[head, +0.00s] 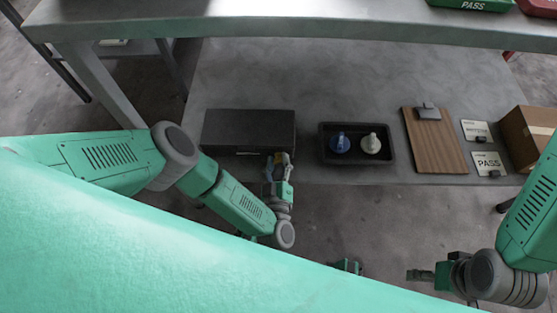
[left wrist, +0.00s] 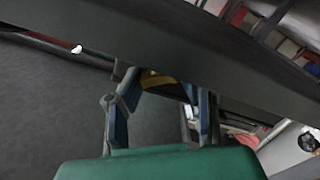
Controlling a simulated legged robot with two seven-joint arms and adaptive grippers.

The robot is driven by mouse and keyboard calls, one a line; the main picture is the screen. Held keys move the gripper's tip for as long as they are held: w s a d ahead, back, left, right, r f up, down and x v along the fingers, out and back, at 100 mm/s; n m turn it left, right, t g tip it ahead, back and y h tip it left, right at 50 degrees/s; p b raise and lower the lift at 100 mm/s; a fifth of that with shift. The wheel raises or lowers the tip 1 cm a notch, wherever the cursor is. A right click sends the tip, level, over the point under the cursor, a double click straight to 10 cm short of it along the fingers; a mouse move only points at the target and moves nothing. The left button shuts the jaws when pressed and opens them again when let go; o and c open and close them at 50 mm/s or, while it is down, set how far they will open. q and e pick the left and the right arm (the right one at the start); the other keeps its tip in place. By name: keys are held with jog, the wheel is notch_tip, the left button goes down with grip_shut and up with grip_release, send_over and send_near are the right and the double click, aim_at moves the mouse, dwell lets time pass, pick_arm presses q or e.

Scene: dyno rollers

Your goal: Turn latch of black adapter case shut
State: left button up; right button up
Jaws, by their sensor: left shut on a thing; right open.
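The black adapter case (head: 248,128) lies closed on the grey bench, left of the black tray. My left gripper (head: 279,160) is at the front right of the case. It is shut on a small yellowish latch at the case's front, and the fingers hide part of it. In the left wrist view, the latch (left wrist: 156,79) shows between the fingers of my left gripper (left wrist: 160,100), just under the dark case edge (left wrist: 165,50). Whether the latch is turned cannot be told. My right gripper (head: 420,275) is open and empty at the lower right, away from the bench.
A black tray (head: 325,158) holds a blue knobbed piece (head: 340,142) and a white one (head: 371,144). A clipboard (head: 440,150), a PASS card (head: 487,162), another card (head: 475,130) and a cardboard box (head: 528,132) are further right. A raised shelf (head: 300,25) crosses the back.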

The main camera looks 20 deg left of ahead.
aim_at(278, 162)
pick_arm(q)
jog(key=shift+s+f, duration=0.1)
jog(key=shift+s, duration=0.1)
dwell(0.3)
jog(key=o, duration=1.1)
jog(key=shift+o, duration=0.2)
jog(key=shift+w+r, duration=0.1)
jog(key=shift+r, duration=0.35)
notch_tip(278, 162, up, 9)
jog(key=shift+r, duration=0.1)
